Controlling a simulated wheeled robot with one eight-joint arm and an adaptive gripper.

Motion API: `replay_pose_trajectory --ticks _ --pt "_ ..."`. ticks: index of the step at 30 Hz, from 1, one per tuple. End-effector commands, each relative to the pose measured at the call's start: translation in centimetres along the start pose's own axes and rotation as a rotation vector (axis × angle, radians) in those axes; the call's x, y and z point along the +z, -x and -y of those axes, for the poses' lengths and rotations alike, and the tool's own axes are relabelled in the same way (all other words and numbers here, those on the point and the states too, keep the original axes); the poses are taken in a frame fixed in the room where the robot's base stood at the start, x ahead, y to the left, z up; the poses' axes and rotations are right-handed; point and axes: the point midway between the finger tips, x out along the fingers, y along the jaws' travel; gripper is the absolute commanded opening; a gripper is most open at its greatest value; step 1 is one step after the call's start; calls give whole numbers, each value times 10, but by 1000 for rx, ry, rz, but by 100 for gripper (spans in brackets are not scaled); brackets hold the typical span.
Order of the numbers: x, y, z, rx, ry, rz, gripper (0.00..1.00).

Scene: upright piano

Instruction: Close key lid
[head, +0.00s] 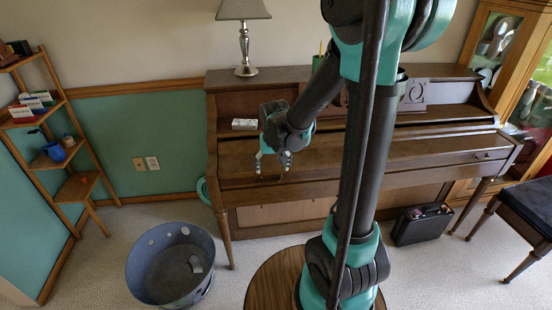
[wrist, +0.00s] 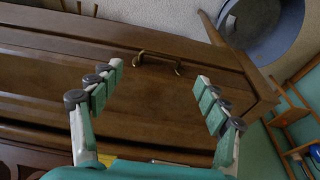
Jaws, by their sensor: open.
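The piano's brown key lid (head: 425,152) lies down as a broad, gently sloping wooden surface across the piano's front, and no keys show in either view. In the wrist view the lid (wrist: 150,105) fills the middle, with a small curved brass handle (wrist: 158,62) near its front edge. A small knob (head: 483,155) shows at its right end. My gripper (head: 273,164) is over the left part of the lid, open and empty, fingers pointing down. In the wrist view its fingertips (wrist: 159,73) lie either side of the handle. I cannot tell whether they touch the lid.
A lamp (head: 244,40) and a small box (head: 244,124) stand on the piano. A blue-grey bin (head: 140,262) is at the front left, a corner shelf (head: 62,150) at far left. A black case (head: 423,225) and a dark bench (head: 528,205) are at the right.

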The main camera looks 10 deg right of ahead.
Motion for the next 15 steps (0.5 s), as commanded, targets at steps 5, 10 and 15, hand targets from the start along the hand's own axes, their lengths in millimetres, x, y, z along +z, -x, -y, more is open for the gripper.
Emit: replay_pose_trajectory --ticks 5,10,15 --pt "5 10 0 0 1 0 76" --pt "10 20 0 0 1 0 76" --pt "14 30 0 0 1 0 76"
